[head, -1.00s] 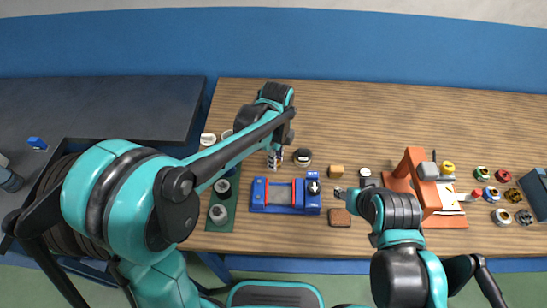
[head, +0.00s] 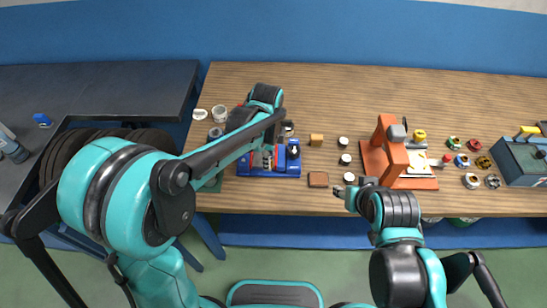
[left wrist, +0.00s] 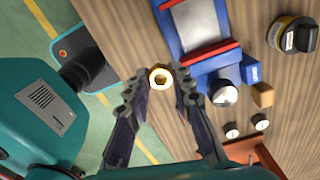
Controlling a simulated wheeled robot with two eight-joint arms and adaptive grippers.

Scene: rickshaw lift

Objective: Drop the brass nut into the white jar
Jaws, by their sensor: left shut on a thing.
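My left gripper (left wrist: 160,88) is shut on the brass nut (left wrist: 160,78), a small ring held between its fingertips in the left wrist view. In the head view this gripper (head: 268,160) is over the blue fixture, partly covered by my forearm, and the nut cannot be made out. A white cup-shaped vessel, likely the white jar (head: 219,113), stands at the table's left end, apart from the gripper. My right gripper (head: 340,190) is near the front edge beside the orange press; its fingers are too small to read.
The blue fixture with red bars (head: 250,170) lies below the left gripper. A white disc (head: 199,114) is left of the jar. Wooden blocks (head: 317,140), dark cylinders with white tops (head: 345,158) and an orange press (head: 385,150) stand rightward. The table's back is clear.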

